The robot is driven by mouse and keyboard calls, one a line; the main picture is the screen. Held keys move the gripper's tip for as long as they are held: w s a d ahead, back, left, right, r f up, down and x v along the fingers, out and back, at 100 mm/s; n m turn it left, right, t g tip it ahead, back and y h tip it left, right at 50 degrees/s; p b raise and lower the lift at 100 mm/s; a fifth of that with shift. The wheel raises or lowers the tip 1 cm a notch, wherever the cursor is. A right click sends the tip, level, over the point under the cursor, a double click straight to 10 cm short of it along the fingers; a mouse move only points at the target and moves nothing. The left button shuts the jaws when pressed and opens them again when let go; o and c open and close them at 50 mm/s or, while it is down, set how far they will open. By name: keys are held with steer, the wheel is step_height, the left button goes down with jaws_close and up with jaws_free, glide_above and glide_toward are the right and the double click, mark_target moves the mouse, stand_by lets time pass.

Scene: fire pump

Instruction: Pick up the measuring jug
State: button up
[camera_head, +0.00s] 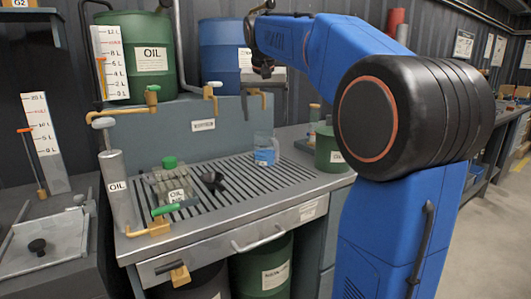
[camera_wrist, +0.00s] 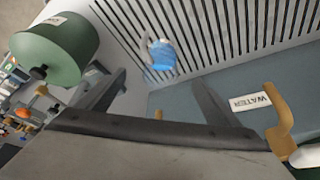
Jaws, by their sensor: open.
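The measuring jug (camera_head: 266,149) is a small clear vessel with a blue lower part. It stands on the slatted drain grate near the back of the bench. In the wrist view the jug (camera_wrist: 161,54) shows beyond my fingers, on the grate beside the wall panel. My gripper (camera_wrist: 160,95) is open, its two dark fingers apart with nothing between them. In the head view my gripper (camera_head: 262,62) is high above the jug, in front of the blue barrel, and partly hidden by my arm.
A green container (camera_head: 328,150) stands right of the jug. A black funnel-like piece (camera_head: 213,181) and an oil bottle with a green cap (camera_head: 172,183) are on the grate (camera_head: 250,185) to the left. Yellow taps (camera_head: 212,97) project from the back panel above it.

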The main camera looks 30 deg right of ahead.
mark_target(265, 150)
steer(key=shift+a+x, duration=0.1)
steer(key=shift+x, duration=4.15)
steer(key=shift+a+x, duration=0.15)
steer(key=shift+x, duration=4.15)
steer(key=shift+w, duration=0.15)
steer(key=c, duration=1.4)
